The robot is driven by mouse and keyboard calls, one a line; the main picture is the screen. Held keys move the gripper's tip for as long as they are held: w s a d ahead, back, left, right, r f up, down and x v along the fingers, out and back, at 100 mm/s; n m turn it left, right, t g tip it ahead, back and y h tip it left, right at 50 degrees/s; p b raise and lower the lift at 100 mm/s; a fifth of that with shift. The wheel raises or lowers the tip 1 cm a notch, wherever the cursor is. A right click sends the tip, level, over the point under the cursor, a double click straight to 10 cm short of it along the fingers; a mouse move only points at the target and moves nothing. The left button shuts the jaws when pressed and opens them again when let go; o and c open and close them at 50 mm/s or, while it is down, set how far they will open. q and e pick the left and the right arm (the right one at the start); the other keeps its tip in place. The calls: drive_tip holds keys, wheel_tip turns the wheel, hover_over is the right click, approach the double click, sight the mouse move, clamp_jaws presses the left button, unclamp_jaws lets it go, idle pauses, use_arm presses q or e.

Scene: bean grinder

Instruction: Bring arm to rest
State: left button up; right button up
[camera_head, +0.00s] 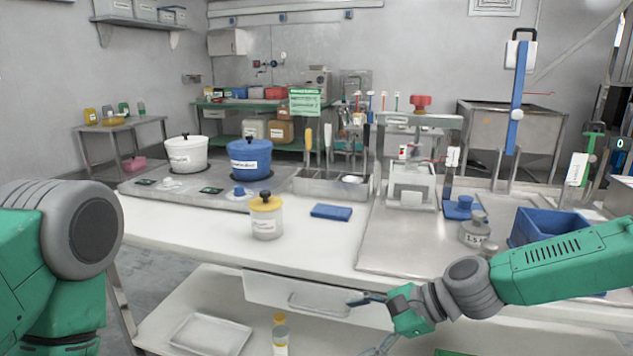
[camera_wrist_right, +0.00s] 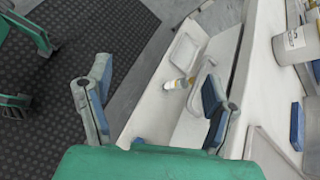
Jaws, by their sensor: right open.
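My right arm comes in from the right in the head view. Its gripper (camera_head: 372,324) hangs in front of the table's front edge, over the lower shelf. In the right wrist view my right gripper (camera_wrist_right: 155,108) has its two blue-padded fingers wide apart with nothing between them. My left arm shows only as a green and grey part at the left edge of the head view, and its gripper is out of the picture.
The white table (camera_head: 185,222) carries a yellow-lidded jar (camera_head: 266,222), a blue pad (camera_head: 331,212), a blue pot (camera_head: 250,160) and a blue bin (camera_head: 548,226). A bottle (camera_head: 280,338) and a tray (camera_head: 210,335) are on the lower shelf. Free floor lies at left.

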drive_tip(key=s+d+f+n+g+h, duration=0.1)
drive_tip(key=s+d+f+n+h, duration=0.2)
drive_tip(key=s+f, duration=0.65)
drive_tip(key=s+d+f+n+g+h, duration=0.15)
drive_tip(key=s+f+n, duration=0.25)
drive_tip(key=s+f, duration=0.55)
drive_tip(key=s+d+f+n+h, duration=0.1)
drive_tip(key=s+d+n+h, duration=0.5)
drive_tip(key=s+d, duration=0.6)
drive_tip(key=d+n+t, duration=0.1)
drive_tip(key=d+n, duration=0.1)
drive_tip(key=d, duration=0.2)
drive_tip(key=shift+s+f+n, duration=0.3)
drive_tip(key=shift+s, duration=0.1)
drive_tip(key=shift+w+a, duration=0.1)
